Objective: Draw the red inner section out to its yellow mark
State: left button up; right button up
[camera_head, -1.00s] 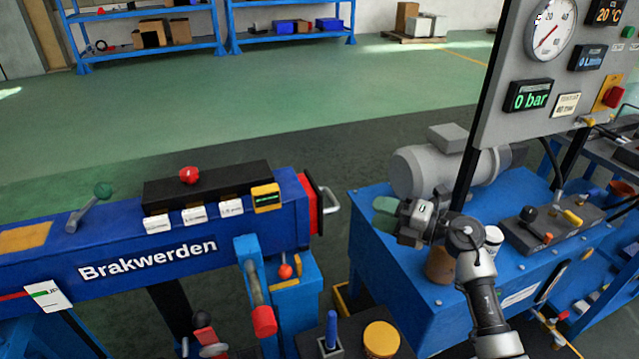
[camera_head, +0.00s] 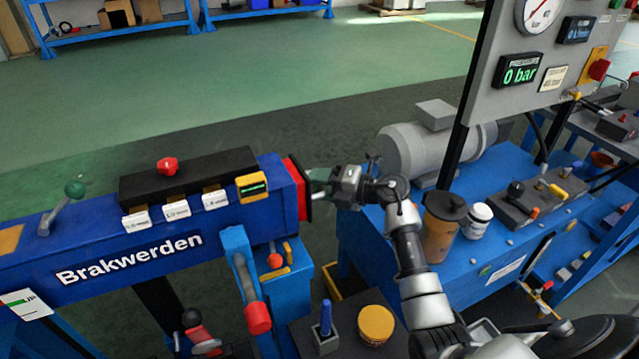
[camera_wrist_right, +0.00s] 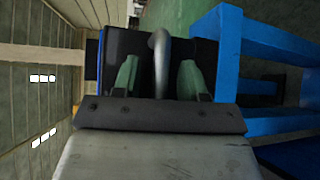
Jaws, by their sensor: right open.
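The red inner section (camera_head: 294,185) shows as a short red band at the right end of the blue outer beam (camera_head: 130,257), with a dark end plate. No yellow mark can be made out on the red section. My right gripper (camera_head: 318,182) is at that end, pointing left at the end plate. In the right wrist view the gripper (camera_wrist_right: 160,78) is open, with its two greenish fingers on either side of the grey pull handle (camera_wrist_right: 161,55). I cannot tell whether either finger touches the handle. The left gripper is not in view.
A blue bench with a grey motor (camera_head: 425,145) and a gauge panel (camera_head: 545,60) stands to the right. A lever with a red grip (camera_head: 258,317) stands in front of the beam. A brown cup (camera_head: 440,228) and a white jar (camera_head: 477,220) are near my right arm.

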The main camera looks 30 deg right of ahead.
jog(key=shift+w+a, duration=0.1)
jog(key=shift+w, duration=0.05)
jog(key=shift+c, duration=0.2)
grip_shut()
jog(key=d, duration=0.7)
jog(key=shift+s, duration=0.2)
jog(key=shift+o, duration=0.2)
grip_release()
jog(key=shift+d, duration=0.1)
